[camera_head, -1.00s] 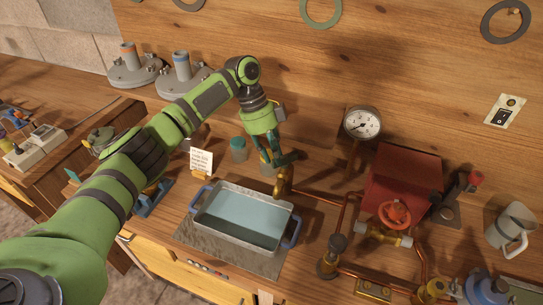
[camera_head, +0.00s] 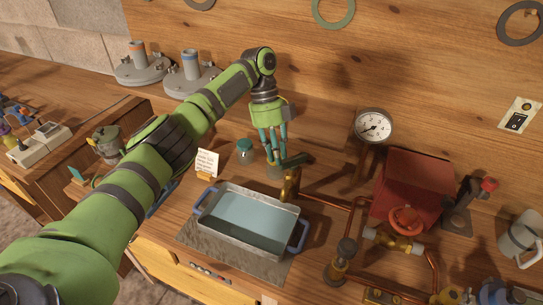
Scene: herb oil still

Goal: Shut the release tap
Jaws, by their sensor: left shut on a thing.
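The release tap (camera_head: 290,184) is a brass fitting at the end of a copper pipe, behind the right end of the metal tray. Its dark lever (camera_head: 299,160) points to the right. My left gripper (camera_head: 275,156) reaches down from above with its teal fingers close together at the lever's left end. It is shut on the lever, though the exact contact is partly hidden by the fingers. The tray (camera_head: 217,222) has blue handles and holds pale blue liquid. My right gripper is not in view.
A pressure gauge (camera_head: 374,126), a red box (camera_head: 415,180) with a red handwheel (camera_head: 406,220), and copper pipes crowd the right. A lidded jar (camera_head: 245,152) and a card (camera_head: 207,162) stand left of the gripper.

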